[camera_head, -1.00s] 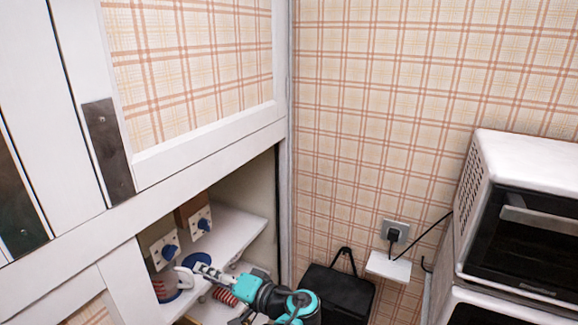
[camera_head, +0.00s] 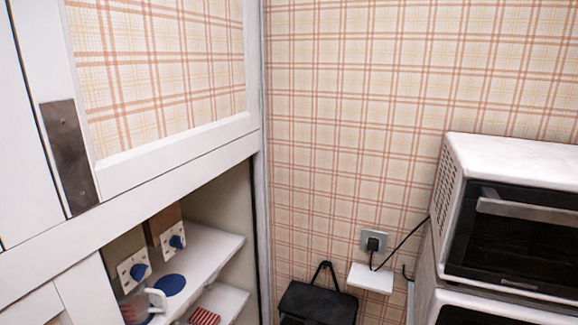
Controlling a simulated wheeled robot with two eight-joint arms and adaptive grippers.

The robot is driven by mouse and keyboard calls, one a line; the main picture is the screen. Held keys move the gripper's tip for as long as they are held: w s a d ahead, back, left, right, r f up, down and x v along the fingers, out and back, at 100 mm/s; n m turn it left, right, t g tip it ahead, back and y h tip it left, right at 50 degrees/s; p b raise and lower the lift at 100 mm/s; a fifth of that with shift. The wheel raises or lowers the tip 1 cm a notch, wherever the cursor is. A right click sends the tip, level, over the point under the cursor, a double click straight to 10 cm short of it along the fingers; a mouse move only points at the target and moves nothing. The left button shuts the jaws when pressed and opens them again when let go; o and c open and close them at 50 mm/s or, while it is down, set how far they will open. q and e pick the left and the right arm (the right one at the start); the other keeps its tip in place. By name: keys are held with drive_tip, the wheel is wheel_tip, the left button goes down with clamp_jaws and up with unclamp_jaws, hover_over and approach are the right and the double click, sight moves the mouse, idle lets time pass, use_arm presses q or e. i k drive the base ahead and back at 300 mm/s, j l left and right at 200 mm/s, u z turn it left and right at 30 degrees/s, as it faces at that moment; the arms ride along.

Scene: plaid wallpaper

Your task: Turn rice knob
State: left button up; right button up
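Two dispensers with white front plates and blue knobs stand in the open cupboard at lower left. The nearer one has its blue knob (camera_head: 138,271) on a white plate (camera_head: 127,268). The farther one, with a brown body, has its blue knob (camera_head: 176,242) to the right of the first. I cannot tell which of them holds rice. A blue disc (camera_head: 170,285) lies on the shelf below the knobs. Neither of my grippers is in view.
A white mug (camera_head: 157,298) shows at the shelf's front. A red-striped item (camera_head: 204,317) sits on a lower shelf (camera_head: 229,301). A black bag (camera_head: 318,302), a wall socket (camera_head: 374,241) and a white oven (camera_head: 510,210) are to the right.

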sight(138, 272)
drive_tip(key=l+u, duration=0.1)
drive_tip(key=u, duration=0.3)
drive_tip(key=k+l+u, duration=0.1)
drive_tip(key=u, duration=0.35)
drive_tip(key=k+u, duration=0.1)
drive_tip(key=u, duration=0.3)
